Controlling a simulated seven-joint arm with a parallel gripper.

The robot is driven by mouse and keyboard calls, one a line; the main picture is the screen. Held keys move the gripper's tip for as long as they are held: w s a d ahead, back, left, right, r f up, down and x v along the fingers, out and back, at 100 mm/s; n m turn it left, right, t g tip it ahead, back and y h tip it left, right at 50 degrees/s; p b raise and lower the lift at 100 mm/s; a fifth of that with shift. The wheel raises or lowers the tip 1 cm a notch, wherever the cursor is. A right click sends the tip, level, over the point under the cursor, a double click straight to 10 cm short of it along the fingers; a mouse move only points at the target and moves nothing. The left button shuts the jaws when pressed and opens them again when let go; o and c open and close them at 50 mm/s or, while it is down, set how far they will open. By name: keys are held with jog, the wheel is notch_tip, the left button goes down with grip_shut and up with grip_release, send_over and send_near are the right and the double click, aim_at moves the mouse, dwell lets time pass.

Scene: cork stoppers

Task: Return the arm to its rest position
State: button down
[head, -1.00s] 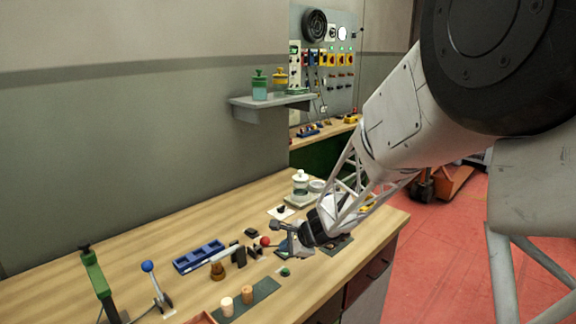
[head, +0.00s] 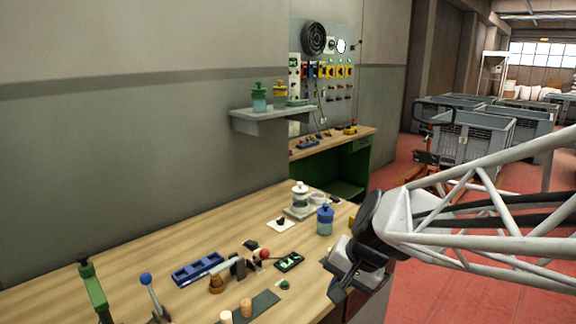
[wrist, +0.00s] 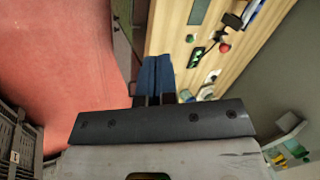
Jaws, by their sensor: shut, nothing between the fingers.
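My gripper (head: 345,282) is at the right front edge of the workbench in the head view, past most of the items. In the wrist view its two blue-grey fingers (wrist: 152,78) are together with nothing between them. Two cork stoppers, a pale one (head: 226,316) and a brown one (head: 246,308), stand on or by a dark green mat (head: 265,302) at the front of the bench. My gripper is to the right of them, apart from them.
The wooden bench (head: 150,262) bears a blue tray (head: 197,268), a blue-handled lever (head: 147,280), a green-handled tool (head: 92,285), and a blue jar (head: 325,220). A wall shelf (head: 270,117) is behind. Red floor (head: 440,300) lies right of the bench, with grey crates (head: 480,140) farther back.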

jog(key=s+d+r+n+h, duration=0.1)
jog(key=s+d+n+h, duration=0.1)
jog(key=s+d, duration=0.2)
jog(key=s+d+r+n+h, duration=0.1)
jog(key=s+d, duration=0.3)
jog(key=s, duration=0.6)
jog(key=shift+s+d+n+h, duration=0.3)
jog(key=shift+s+n+h, duration=0.05)
jog(key=shift+n+h, duration=0.35)
jog(key=shift+w+a, duration=0.1)
dwell(1.0)
